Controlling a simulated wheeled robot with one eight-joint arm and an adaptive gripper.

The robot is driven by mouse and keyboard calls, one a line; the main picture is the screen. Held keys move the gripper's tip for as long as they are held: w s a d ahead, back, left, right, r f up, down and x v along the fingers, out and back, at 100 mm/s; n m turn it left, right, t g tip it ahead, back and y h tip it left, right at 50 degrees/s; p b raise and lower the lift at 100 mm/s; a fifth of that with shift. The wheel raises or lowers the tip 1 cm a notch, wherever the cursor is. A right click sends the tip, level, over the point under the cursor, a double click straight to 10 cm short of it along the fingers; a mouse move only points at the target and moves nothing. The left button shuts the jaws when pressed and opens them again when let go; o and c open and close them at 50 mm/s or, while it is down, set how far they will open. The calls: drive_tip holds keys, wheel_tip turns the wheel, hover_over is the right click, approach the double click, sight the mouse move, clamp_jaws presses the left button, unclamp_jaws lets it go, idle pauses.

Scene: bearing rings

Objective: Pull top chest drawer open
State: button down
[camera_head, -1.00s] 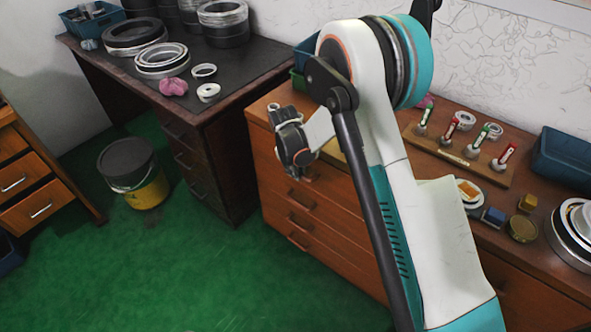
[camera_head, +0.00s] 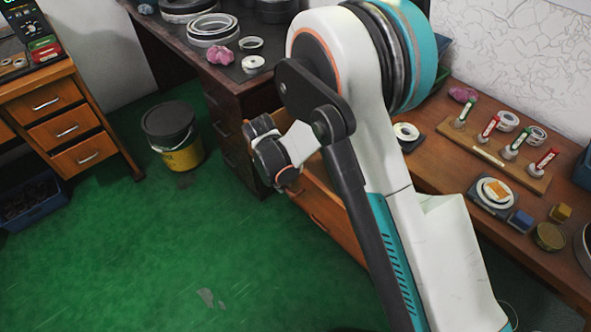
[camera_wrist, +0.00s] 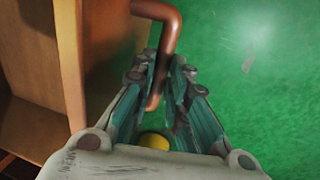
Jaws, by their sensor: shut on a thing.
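The wooden chest (camera_head: 336,216) stands under the right-hand bench, partly hidden behind my arm. Its top drawer (camera_head: 313,168) stands out from the chest front, partly open; my gripper and arm hide much of it. In the wrist view the edge of the drawer front (camera_wrist: 69,62) is at the left, with the reddish-brown bar handle (camera_wrist: 169,38) projecting from it. My gripper (camera_wrist: 160,95) is shut on this handle, whose lower end lies between the fingers. In the head view my gripper (camera_head: 284,182) is at the drawer front, and the handle is hidden there.
A dark bucket with a yellow band (camera_head: 180,150) stands on the green floor (camera_head: 130,250) to the left. A dark workbench (camera_head: 262,85) with rings is behind. Floor in front of the chest is clear.

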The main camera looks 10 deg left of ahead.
drive_tip(key=shift+s+a, duration=0.7)
drive_tip(key=shift+s, duration=0.2)
drive_tip(key=c, duration=1.6)
unclamp_jaws()
drive_tip(key=shift+o, duration=0.2)
drive_tip(key=shift+r, duration=0.1)
wheel_tip(320, 180, up, 12)
drive_tip(key=s+a, duration=0.1)
drive_tip(key=shift+s+a+f, duration=0.2)
drive_tip(key=shift+s, duration=0.2)
